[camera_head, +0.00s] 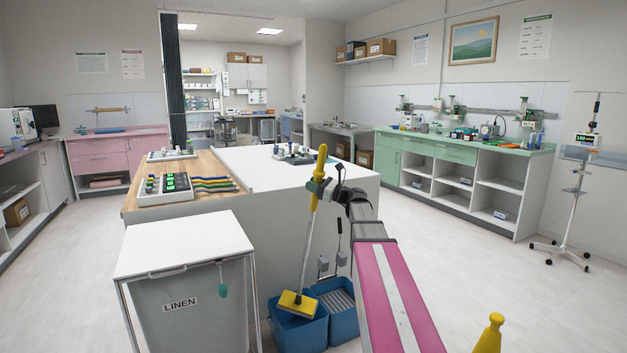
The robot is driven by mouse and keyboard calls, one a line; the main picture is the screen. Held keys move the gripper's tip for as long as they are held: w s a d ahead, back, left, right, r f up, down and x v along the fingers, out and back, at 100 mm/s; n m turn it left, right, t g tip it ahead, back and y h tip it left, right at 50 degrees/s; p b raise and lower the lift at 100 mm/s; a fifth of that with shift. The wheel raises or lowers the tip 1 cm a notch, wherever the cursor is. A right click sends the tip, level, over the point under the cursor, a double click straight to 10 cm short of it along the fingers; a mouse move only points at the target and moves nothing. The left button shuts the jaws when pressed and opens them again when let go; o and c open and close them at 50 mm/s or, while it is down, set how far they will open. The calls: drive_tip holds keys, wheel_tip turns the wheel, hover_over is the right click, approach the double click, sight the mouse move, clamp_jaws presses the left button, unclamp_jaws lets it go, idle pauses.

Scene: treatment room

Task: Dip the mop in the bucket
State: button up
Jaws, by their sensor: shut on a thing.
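The mop has a yellow handle (311,222) with a grey lower shaft and a flat yellow head (296,304). My gripper (317,187) is shut on the upper part of the handle, below its rounded yellow top. The mop hangs nearly upright, its lower end leaning slightly left. The blue bucket (302,338) stands on the floor, with a second blue section (346,327) holding a grey wringer to its right. The mop head shows across the opening of the left section. How deep it sits there cannot be told. The bucket's inside is mostly hidden.
A white-lidded linen hamper (187,243) stands close left of the bucket. A large island counter (337,170) is right behind it. A yellow cone-like object (489,335) is at the lower right. Open floor (470,265) lies to the right, with a wheeled pole stand (566,215) beyond.

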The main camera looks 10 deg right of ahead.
wheel_tip(320, 180, down, 16)
drive_tip(key=shift+f, duration=0.2)
idle(1.4)
idle(1.0)
drive_tip(key=shift+r, duration=11.35)
